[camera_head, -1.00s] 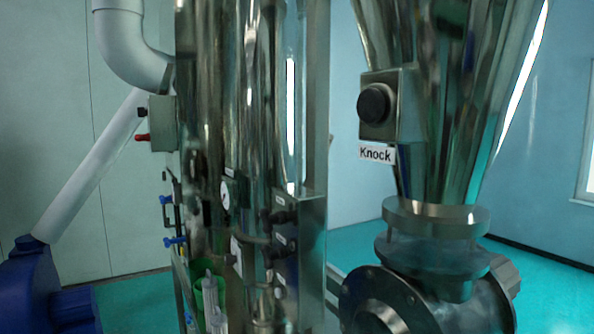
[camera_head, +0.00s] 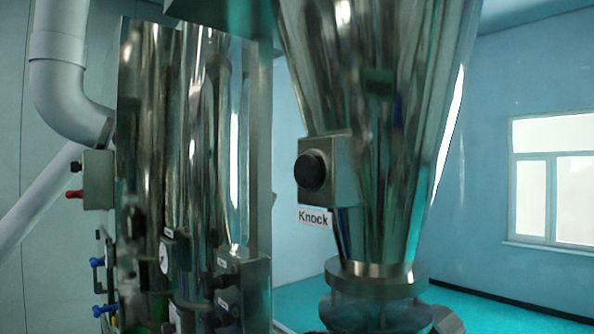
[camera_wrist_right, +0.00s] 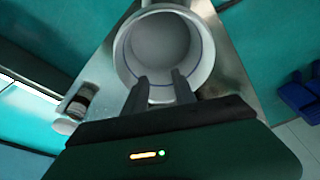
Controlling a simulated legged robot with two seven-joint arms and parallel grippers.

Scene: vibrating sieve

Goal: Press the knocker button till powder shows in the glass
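The knocker button (camera_head: 311,170) is a round black knob on a steel box fixed to the cone hopper (camera_head: 385,110). A white label (camera_head: 314,217) reading "Knock" hangs below it. The glass (camera_head: 375,312) sits under the hopper's flange and looks dark and greenish; its lower part is cut off by the picture edge. Neither gripper shows in the head view. In the right wrist view my right gripper (camera_wrist_right: 160,78) has its two dark fingers apart, with the near rim of a white round vessel (camera_wrist_right: 165,45) behind and between them. Contact with the vessel cannot be told.
A steel column with a gauge (camera_head: 164,257) and valves stands left of the hopper. A grey control box (camera_head: 98,180) and a large white pipe (camera_head: 60,85) are farther left.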

